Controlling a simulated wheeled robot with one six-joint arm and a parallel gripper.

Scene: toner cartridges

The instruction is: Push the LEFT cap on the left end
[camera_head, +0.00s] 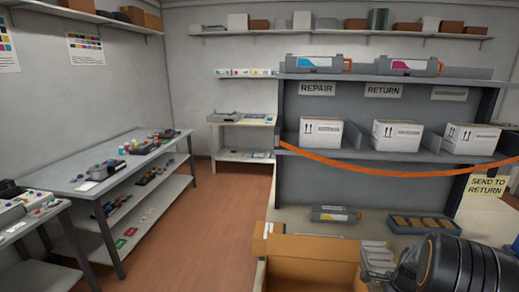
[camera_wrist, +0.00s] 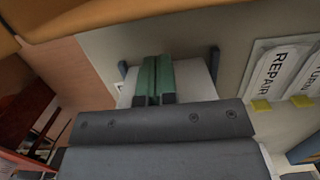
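A grey toner cartridge (camera_head: 335,215) with pale and yellow labels lies on the bench in the head view. I cannot make out a cap on its left end. In the wrist view my gripper (camera_wrist: 157,62) shows as two green strips on dark finger bases, side by side with only a thin line between them. They look shut, and no held object shows. A pale surface (camera_wrist: 196,82) with a dark upright at each side lies beyond them. In the head view my dark arm fills the lower right, and the fingertips cannot be picked out.
An open cardboard box (camera_head: 305,247) stands at the bench's front, its edge near the wrist view's top (camera_wrist: 190,14). A dark tray (camera_head: 425,224) with brown compartments lies right of the cartridge. An orange strap (camera_head: 385,170) crosses the rack, which carries white boxes (camera_head: 397,136).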

